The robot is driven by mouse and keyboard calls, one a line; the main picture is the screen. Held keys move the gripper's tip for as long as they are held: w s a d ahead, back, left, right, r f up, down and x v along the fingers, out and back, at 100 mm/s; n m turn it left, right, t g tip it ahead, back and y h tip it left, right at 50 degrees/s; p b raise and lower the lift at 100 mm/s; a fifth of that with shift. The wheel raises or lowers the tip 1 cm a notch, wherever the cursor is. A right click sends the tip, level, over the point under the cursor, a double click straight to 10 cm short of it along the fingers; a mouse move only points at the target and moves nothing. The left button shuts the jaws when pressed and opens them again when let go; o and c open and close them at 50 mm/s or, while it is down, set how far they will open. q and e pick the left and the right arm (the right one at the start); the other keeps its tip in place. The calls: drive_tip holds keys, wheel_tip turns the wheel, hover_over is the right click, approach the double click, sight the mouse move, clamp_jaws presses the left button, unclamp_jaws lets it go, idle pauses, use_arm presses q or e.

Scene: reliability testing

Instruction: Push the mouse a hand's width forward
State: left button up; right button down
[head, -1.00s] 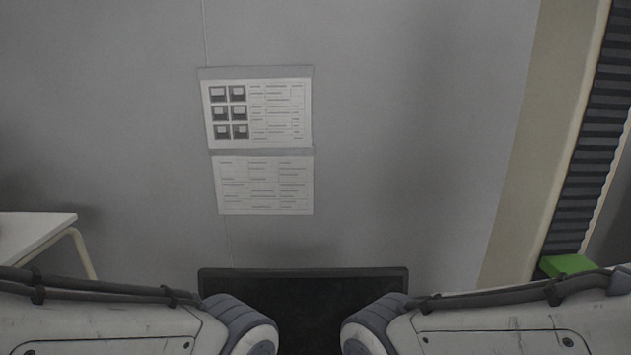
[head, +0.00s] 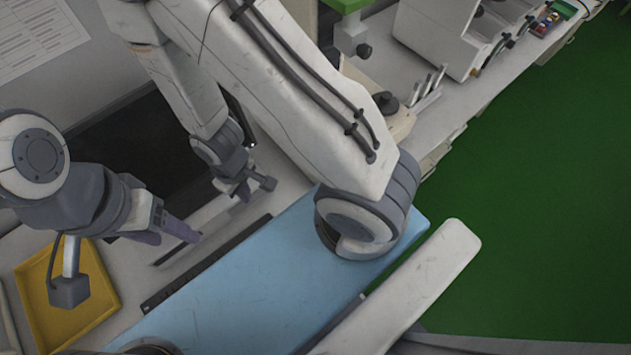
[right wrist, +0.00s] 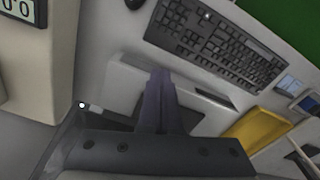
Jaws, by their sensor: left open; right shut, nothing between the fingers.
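In the right wrist view, a small dark rounded thing (right wrist: 135,3) is cut off by the top edge, just off the keyboard's left end. It looks like the mouse. I do not see it in the head view, where my right arm covers the area beyond the keyboard's end. My right gripper (head: 245,188) is shut and empty above the desk. Its fingers (right wrist: 160,78) are together in the right wrist view, apart from the mouse. My left gripper (head: 185,232) is open over the desk, to the left of the right one.
A black keyboard (right wrist: 215,40) lies on the desk, mostly hidden in the head view. A yellow tray (head: 107,305) sits at the left. A dark monitor (head: 130,140) stands behind. A device with a digit display (right wrist: 18,10) shows in the right wrist view. Green floor (head: 530,200) is clear.

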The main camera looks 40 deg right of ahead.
use_arm(q)
wheel_tip(320, 180, up, 8)
drive_tip(key=r+p, duration=0.1)
drive_tip(key=p, duration=0.7)
use_arm(e)
drive_tip(key=s+d+f+m, duration=0.2)
drive_tip(key=s+d+f, duration=0.3)
drive_tip(key=s, duration=0.4)
drive_tip(key=s+d+f+m, duration=0.2)
drive_tip(key=s+d+f, duration=0.35)
drive_tip(key=s, duration=0.35)
drive_tip(key=w+f+b, duration=0.1)
drive_tip(key=f+b, duration=0.1)
drive_tip(key=f, duration=0.1)
drive_tip(key=w+f+b, duration=0.1)
drive_tip(key=f+b, duration=0.1)
drive_tip(key=f, duration=0.2)
drive_tip(key=w+a+f+b, duration=0.1)
drive_tip(key=f+b, duration=0.1)
drive_tip(key=f, duration=0.1)
drive_tip(key=shift+w+f, duration=0.2)
drive_tip(key=shift+f, duration=0.05)
use_arm(q)
wheel_tip(320, 180, down, 7)
drive_tip(key=shift+r, duration=0.2)
